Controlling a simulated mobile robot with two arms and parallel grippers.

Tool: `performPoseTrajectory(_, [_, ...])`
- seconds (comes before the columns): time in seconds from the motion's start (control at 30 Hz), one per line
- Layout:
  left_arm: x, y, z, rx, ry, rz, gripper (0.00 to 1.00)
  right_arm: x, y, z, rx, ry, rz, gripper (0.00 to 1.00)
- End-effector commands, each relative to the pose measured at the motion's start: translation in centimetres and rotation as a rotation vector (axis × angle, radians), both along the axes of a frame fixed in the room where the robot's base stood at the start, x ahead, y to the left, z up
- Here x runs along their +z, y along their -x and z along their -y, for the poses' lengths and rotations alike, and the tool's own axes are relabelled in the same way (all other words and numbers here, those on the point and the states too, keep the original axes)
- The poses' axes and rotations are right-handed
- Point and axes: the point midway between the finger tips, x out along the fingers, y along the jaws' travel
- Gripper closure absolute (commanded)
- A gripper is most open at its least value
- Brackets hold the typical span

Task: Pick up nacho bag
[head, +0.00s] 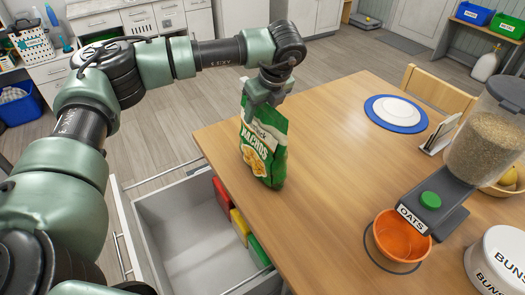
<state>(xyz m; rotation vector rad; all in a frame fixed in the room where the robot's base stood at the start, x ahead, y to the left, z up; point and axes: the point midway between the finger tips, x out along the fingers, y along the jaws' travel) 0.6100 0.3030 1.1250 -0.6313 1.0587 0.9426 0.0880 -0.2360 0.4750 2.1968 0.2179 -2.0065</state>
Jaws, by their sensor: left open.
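The green nacho bag (263,148) stands upright near the left edge of the wooden table (335,145). Its front shows the word NACHOS and a picture of chips. My left gripper (262,100) points down over the top of the bag, with its fingers at the bag's upper edge. The jaws are open, and I cannot tell whether they touch the bag. My right gripper is out of view.
An open grey drawer (185,228) lies below the table edge on the left, with red, yellow and green items along its side. An oats dispenser (452,190) over an orange bowl (400,238), a buns canister (497,258) and a blue-rimmed plate (396,112) stand to the right. The middle of the table is clear.

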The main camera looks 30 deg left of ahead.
Motion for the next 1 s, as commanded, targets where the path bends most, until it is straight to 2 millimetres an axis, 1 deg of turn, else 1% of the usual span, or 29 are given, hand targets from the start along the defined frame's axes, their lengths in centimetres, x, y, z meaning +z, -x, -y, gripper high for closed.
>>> performPoseTrajectory(0.07, [-0.03,0.01,0.01,0.000,0.000,0.000,0.48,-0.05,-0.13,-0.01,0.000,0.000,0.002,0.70])
performPoseTrajectory(0.1, [-0.03,0.01,0.01,0.000,0.000,0.000,0.51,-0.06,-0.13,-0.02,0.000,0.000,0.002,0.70])
performPoseTrajectory(0.17, [-0.02,0.01,0.01,0.000,0.000,0.000,0.68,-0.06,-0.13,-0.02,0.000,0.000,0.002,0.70])
performPoseTrajectory(0.2, [-0.01,0.01,0.02,0.000,0.000,0.000,0.79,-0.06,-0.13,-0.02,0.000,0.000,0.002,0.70])
performPoseTrajectory(0.27, [0.00,0.02,0.03,0.000,0.000,0.000,0.96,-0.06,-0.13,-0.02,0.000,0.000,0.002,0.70])
performPoseTrajectory(0.3, [0.00,0.02,0.03,-0.001,0.000,0.000,1.00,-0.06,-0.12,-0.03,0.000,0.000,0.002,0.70])
performPoseTrajectory(1.0, [-0.01,0.01,0.02,-0.001,0.000,0.000,1.00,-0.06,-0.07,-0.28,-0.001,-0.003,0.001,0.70])
